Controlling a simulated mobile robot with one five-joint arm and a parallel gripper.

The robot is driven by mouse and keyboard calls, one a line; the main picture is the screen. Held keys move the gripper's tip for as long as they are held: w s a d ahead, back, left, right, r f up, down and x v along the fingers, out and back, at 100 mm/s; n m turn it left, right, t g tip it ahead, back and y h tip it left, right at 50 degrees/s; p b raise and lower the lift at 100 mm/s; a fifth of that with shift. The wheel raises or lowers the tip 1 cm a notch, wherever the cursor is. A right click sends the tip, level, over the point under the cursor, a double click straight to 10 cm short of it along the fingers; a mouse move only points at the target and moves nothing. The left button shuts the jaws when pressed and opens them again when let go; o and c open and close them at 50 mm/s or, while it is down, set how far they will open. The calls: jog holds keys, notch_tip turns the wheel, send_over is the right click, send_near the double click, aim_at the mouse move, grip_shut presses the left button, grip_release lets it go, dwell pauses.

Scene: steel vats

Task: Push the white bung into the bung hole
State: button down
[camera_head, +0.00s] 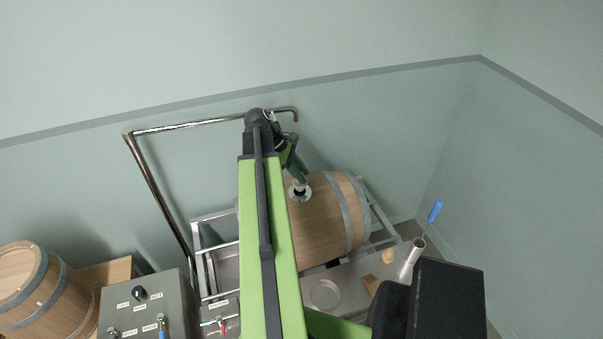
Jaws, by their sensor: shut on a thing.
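A wooden barrel (325,225) with grey hoops lies on its side in a metal cradle, right of my green arm. A pale round fitting (300,196) with a dark middle is on top of the barrel, around the bung hole. My gripper (301,182) points down just above this fitting and is shut. A small white piece, which looks like the white bung (298,186), shows at its fingertips. The view is too small to tell whether the bung touches the hole or is in it. My arm hides the barrel's left part.
A bent steel pipe (150,178) rises at the left and reaches over behind my arm. A control box (150,300) and another barrel (35,290) stand lower left. A bench carries a round dish (324,293), a tan plug (388,256) and a steel cylinder (411,259) with a blue-handled tool (435,212).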

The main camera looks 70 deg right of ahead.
dwell(1.2)
jog(key=shift+f+b, duration=2.1)
jog(key=c, duration=1.1)
grip_release()
jog(key=shift+r, duration=0.1)
jog(key=p+v, duration=1)
jog(key=v, duration=0.2)
jog(key=shift+d, duration=0.2)
